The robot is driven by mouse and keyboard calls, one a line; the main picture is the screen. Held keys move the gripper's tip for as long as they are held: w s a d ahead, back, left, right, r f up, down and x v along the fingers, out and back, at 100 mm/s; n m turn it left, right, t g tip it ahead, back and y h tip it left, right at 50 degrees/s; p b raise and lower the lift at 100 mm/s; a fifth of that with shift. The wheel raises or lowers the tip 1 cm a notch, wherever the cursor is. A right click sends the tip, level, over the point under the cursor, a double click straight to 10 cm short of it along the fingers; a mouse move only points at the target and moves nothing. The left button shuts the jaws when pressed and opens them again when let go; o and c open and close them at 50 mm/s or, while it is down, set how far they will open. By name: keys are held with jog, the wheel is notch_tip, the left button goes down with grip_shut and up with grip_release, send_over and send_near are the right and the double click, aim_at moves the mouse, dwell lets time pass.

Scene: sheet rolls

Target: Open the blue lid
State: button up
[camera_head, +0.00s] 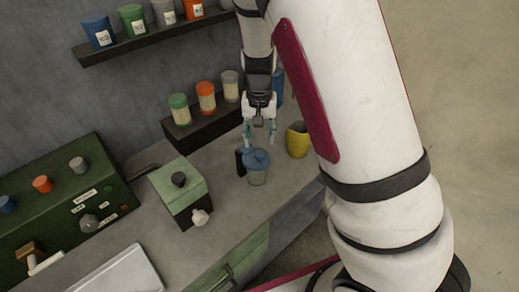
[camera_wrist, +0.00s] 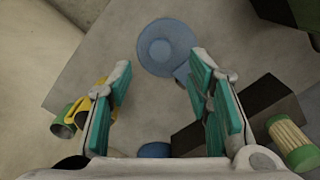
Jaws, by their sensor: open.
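My gripper (camera_head: 260,136) is above the counter, just behind and over the lid in the head view. In the wrist view my gripper (camera_wrist: 160,90) has its teal fingers spread wide, with nothing between them. The lid lies beyond the fingertips, apart from them.
A yellow cup (camera_head: 298,140) stands right of the jar. A green box with a black knob (camera_head: 180,188) stands to the left. A dark shelf (camera_head: 205,123) with several lidded jars is behind. A white tray (camera_head: 118,272) lies at the front left.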

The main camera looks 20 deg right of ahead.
aim_at(259, 153)
notch_tip(259, 153, down, 6)
dwell(0.4)
grip_shut()
